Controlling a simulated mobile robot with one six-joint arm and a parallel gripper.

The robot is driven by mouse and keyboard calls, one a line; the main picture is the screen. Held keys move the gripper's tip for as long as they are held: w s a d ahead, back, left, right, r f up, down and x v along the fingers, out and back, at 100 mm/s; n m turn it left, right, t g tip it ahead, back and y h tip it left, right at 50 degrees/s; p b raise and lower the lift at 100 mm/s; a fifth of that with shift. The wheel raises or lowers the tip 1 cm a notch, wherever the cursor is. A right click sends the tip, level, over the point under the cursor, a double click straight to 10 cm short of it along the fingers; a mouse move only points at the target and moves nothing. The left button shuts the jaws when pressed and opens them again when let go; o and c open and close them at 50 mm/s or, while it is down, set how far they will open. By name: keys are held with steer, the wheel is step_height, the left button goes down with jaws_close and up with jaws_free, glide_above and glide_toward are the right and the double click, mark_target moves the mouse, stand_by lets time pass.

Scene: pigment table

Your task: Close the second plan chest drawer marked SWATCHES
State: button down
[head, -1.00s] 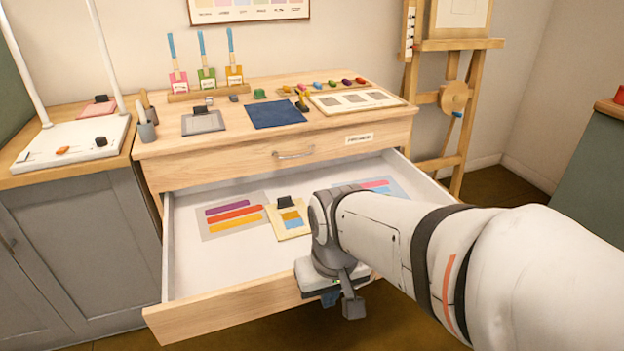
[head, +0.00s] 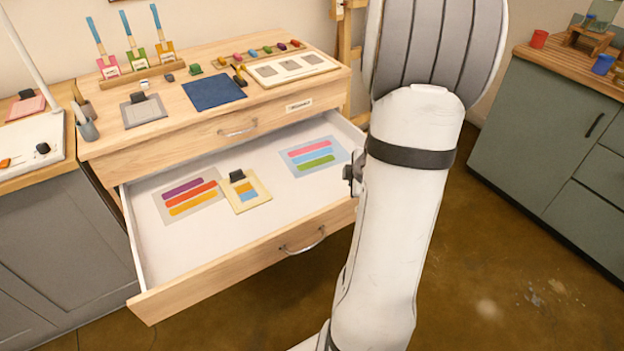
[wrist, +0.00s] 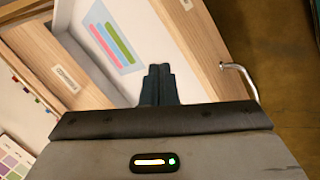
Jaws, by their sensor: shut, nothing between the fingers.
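The second plan chest drawer (head: 215,278) is pulled well out, and its white inside shows. Its wooden front has a curved metal handle (head: 303,245); both drawer front (wrist: 205,50) and handle (wrist: 243,80) show in the wrist view. I can see no SWATCHES label on it. My gripper (wrist: 158,85) is shut and empty, and in the wrist view its dark fingers overlap the drawer's inside near the front panel. Whether they touch it I cannot tell. In the head view my arm hides most of the gripper, beside the drawer's right end.
Swatch cards (head: 312,156) and a clipped card (head: 245,192) lie in the drawer. The closed top drawer (head: 200,140) is above it. Brushes, a blue cloth (head: 213,91) and pigments stand on top.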

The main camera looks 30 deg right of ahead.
steer(key=s+f+n+y+p, duration=0.2)
steer(key=s+n+y+p, duration=0.1)
steer(key=s, duration=0.1)
steer(key=n+g+y+b, duration=0.1)
steer(key=n+y+b, duration=0.1)
steer(key=y, duration=0.2)
glide_toward(321, 224)
steer(key=s+x, duration=0.1)
steer(key=x, duration=0.3)
steer(key=shift+w+a+f, duration=0.15)
steer(key=shift+w+f, duration=0.15)
steer(key=shift+w, duration=0.35)
